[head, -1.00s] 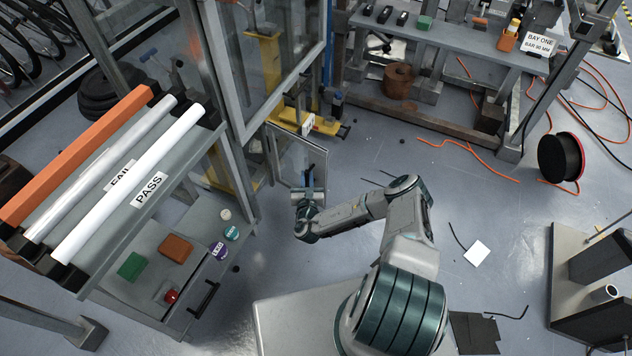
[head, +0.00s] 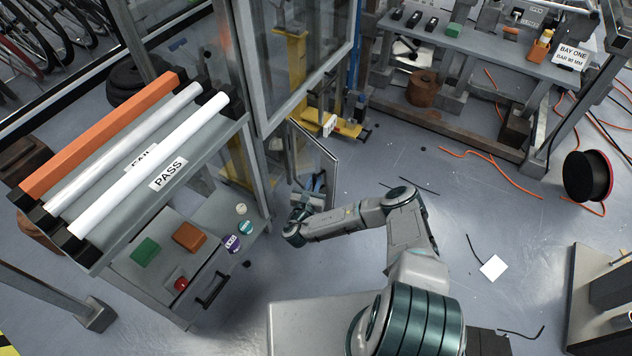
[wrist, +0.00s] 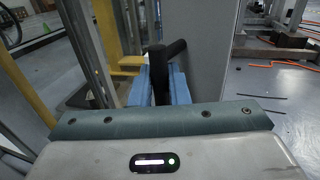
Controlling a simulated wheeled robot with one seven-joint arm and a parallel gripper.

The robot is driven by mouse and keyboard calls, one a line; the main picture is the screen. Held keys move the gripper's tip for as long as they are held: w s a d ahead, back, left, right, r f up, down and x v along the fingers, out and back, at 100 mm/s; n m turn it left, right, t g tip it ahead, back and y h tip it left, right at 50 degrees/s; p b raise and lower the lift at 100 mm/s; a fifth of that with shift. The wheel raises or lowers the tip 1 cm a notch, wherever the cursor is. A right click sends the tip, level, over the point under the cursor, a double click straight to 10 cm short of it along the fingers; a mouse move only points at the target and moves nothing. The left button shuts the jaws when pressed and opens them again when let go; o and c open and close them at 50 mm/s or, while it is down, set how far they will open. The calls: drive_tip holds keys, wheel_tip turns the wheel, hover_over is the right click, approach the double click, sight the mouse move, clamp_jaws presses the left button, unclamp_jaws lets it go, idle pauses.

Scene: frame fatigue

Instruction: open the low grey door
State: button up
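The low grey door (head: 317,158) stands ajar at the foot of the tall caged frame, swung outward over the floor. Its grey panel (wrist: 198,65) fills the middle of the wrist view. A black handle (wrist: 158,75) shows beside the panel, between blue finger pads. My gripper (wrist: 162,88) appears closed around this handle; the exact contact is partly hidden by the gripper body. In the head view my gripper (head: 308,202) is at the door's near lower side, and my own wrist hides part of it.
A bench with PASS and FAIL bars (head: 140,165) and a drawer (head: 205,290) stands left of my arm. Yellow frame parts (head: 312,115) stand behind the door. Floor right of the door is mostly clear, with an orange cable (head: 480,158) and a black reel (head: 587,176) farther right.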

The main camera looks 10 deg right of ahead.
drive_tip(key=shift+o, duration=1.3)
drive_tip(key=shift+w+a+r, duration=0.15)
drive_tip(key=shift+w, duration=0.1)
drive_tip(key=shift+s, duration=0.1)
drive_tip(key=v, duration=0.7)
drive_tip(key=shift+s+p, duration=0.15)
drive_tip(key=shift+p, duration=0.2)
